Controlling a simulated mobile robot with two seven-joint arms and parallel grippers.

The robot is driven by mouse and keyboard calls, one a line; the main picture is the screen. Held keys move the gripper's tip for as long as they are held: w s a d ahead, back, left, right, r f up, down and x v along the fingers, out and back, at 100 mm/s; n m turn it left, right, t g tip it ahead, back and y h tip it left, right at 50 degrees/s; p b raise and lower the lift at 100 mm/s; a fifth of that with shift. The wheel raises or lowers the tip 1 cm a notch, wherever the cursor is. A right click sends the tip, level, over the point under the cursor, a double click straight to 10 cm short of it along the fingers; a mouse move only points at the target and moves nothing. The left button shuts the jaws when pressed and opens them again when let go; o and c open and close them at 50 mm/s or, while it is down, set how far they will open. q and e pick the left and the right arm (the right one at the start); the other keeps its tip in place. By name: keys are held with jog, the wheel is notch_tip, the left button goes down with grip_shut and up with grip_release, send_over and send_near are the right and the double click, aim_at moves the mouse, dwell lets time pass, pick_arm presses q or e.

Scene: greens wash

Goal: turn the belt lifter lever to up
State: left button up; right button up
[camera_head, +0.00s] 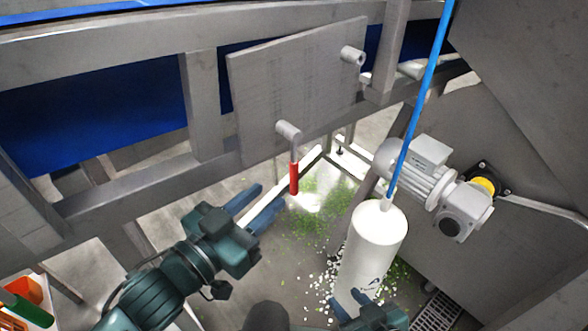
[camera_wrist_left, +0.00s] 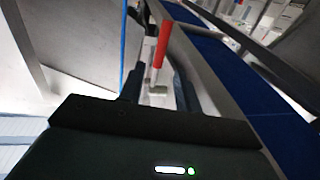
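The belt lifter lever has a red handle (camera_head: 294,178) hanging straight down from a grey pivot stub on a grey metal plate (camera_head: 300,80). My left gripper (camera_head: 258,206) is open and empty, with its fingers pointing toward the lever from the lower left. In the left wrist view the red handle (camera_wrist_left: 162,45) shows ahead, in line with the gap between the two fingers (camera_wrist_left: 156,92); it looks apart from them. My right gripper (camera_head: 350,302) is low in the head view, in front of a white cylinder, with its two fingertips apart.
The white cylinder (camera_head: 373,240) with a blue hose (camera_head: 425,75) stands right of the lever. A grey motor (camera_head: 432,180) is behind it. A frame beam (camera_head: 130,185) runs left of the plate. Green and white scraps (camera_head: 310,215) lie on the floor. An orange bin (camera_head: 28,290) is lower left.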

aim_at(291, 176)
pick_arm(q)
jog(key=x, duration=0.8)
jog(key=shift+w+d+p, duration=0.2)
jog(key=shift+d+p, duration=0.05)
jog(key=shift+p, duration=0.1)
jog(key=shift+c, duration=0.5)
grip_shut()
